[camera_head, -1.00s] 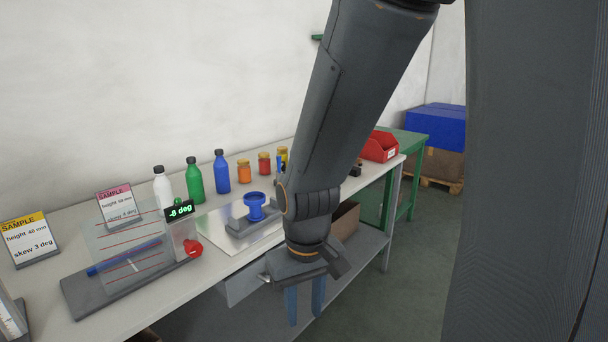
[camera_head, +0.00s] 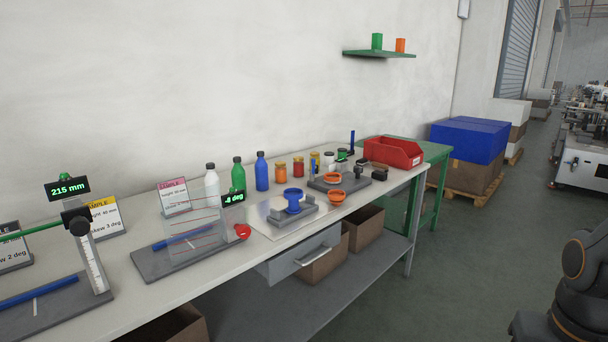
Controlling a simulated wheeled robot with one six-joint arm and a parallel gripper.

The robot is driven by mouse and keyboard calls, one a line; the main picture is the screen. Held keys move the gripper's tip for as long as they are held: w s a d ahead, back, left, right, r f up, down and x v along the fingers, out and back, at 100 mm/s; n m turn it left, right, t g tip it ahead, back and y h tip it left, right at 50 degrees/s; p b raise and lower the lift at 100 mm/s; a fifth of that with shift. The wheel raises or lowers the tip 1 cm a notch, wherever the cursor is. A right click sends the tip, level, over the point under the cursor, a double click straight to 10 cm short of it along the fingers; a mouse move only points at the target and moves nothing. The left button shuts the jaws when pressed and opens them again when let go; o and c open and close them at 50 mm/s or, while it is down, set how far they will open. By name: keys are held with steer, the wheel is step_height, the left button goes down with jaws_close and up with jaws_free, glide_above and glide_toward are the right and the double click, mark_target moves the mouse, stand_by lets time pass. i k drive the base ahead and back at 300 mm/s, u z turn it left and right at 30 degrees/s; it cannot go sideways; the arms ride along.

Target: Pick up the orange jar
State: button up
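The orange jar (camera_head: 281,173) stands upright on the white workbench (camera_head: 215,275), near the wall side. It is at the right of a blue bottle (camera_head: 262,172) and at the left of a red jar (camera_head: 298,167). A yellow jar (camera_head: 315,162) stands just beyond the red one. Nothing covers the orange jar. My gripper is not in view; only dark links of my arm show at the lower right, well away from the bench.
A green bottle (camera_head: 238,174) and a white bottle (camera_head: 212,181) stand left.

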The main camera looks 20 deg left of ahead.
mark_target(280, 168)
steer(key=z, duration=0.2)
steer(key=i, duration=1.4)
steer(key=u, duration=0.25)
steer(key=i, duration=0.95)
steer(key=u, duration=1.45)
steer(key=i, duration=0.7)
steer(key=u, duration=0.7)
